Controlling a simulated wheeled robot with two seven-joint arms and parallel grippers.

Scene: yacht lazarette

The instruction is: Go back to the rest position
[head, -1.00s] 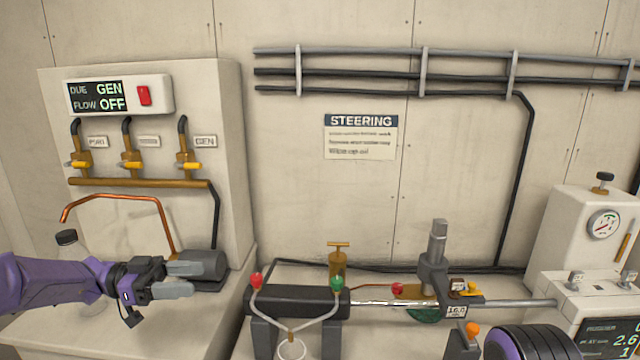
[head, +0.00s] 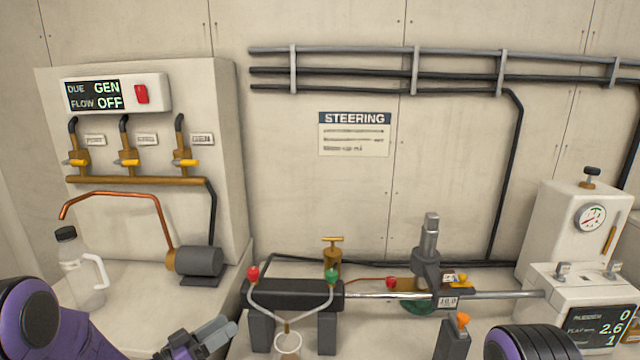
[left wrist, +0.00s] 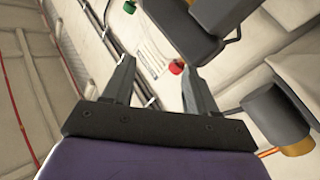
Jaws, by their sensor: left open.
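My left gripper (head: 218,335) is low in the head view, left of centre, in front of the grey pump motor (head: 200,262). In the left wrist view its two fingers (left wrist: 158,88) stand apart with nothing between them. My purple left arm comes in from the lower left corner. A dark rounded part of my body shows at the bottom right of the head view. My right gripper is not in view.
A clear bottle (head: 82,268) with a black cap stands on the left ledge. The steering cylinder (head: 292,294) with red and green knobs lies right of my gripper. A white pump unit (head: 575,235) stands at the right.

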